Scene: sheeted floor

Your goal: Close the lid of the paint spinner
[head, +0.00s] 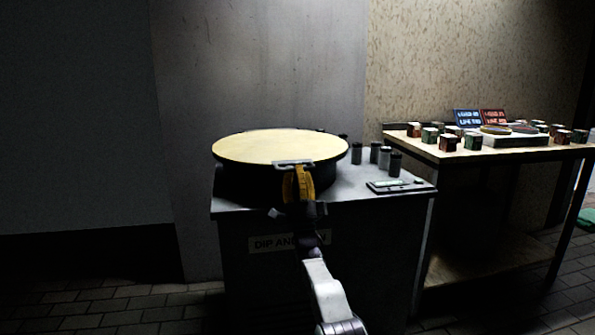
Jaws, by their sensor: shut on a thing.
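The paint spinner stands on a grey cabinet as a round dark drum (245,183) with a pale yellow round lid (280,146) on top. The lid lies about flat over the drum, and I see no clear gap at its front edge. A grey handle (283,163) sits at the lid's front edge. My gripper (294,168), with yellow fingers, is at this handle and shut on it. The fingertips partly hide the handle and the drum's front.
The grey cabinet (375,235) has a sign on its front, partly behind my arm. Several dark jars (384,158) and a flat panel (395,186) stand right of the drum. Tiled floor shows at left.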

